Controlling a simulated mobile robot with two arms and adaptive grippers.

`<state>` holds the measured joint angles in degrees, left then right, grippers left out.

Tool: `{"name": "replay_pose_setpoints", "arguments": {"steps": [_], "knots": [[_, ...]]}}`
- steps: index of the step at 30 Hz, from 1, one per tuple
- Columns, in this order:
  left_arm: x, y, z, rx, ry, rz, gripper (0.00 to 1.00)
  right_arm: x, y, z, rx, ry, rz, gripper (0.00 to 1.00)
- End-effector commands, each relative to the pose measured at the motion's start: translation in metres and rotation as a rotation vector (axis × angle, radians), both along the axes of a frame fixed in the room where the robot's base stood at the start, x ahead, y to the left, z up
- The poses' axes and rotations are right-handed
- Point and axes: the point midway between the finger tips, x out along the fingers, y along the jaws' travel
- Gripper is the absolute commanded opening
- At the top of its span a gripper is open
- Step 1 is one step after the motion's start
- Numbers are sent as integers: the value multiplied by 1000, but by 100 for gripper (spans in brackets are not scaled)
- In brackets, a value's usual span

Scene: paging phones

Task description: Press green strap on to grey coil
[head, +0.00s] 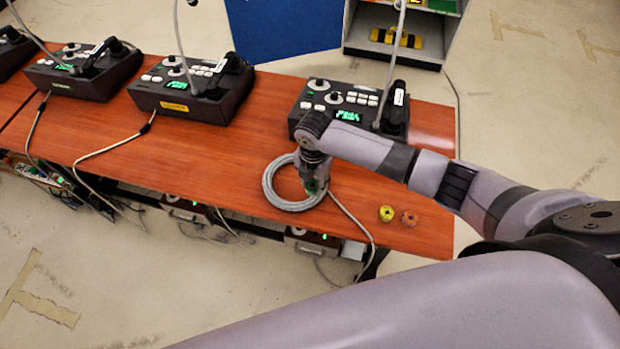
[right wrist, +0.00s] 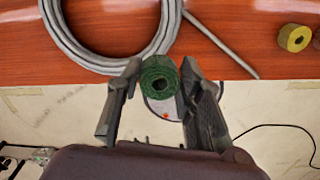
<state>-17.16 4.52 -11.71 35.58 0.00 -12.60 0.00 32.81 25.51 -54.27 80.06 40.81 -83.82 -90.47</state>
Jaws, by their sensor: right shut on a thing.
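The grey coil (head: 270,189) lies flat on the wooden table near its front edge. It also shows at the top of the right wrist view (right wrist: 85,66). My right gripper (head: 312,184) is over the coil's right side in the head view. In the right wrist view my right gripper (right wrist: 158,92) is shut on the green strap (right wrist: 158,68), a rolled strap with a dark hole in its middle. The strap (head: 312,187) is partly hidden by the fingers in the head view. It appears right at the coil's near edge; whether they touch cannot be told. My left gripper is not in view.
Paging phones (head: 355,110) stand along the back. A cable (head: 352,218) runs from the coil over the front edge.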

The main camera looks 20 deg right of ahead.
Motion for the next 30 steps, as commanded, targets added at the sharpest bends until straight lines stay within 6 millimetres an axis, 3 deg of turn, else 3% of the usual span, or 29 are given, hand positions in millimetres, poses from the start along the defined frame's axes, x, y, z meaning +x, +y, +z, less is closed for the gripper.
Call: {"name": "replay_pose_setpoints", "arguments": {"steps": [5,12,21,30], "knots": [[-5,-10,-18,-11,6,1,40,0,0,-17,0,0,0,20],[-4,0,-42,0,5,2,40,0,0,-40,0,0,0,20],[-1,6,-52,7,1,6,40,0,0,-58,1,1,-1,20],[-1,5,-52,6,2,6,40,0,1,-58,1,1,0,20]]}}
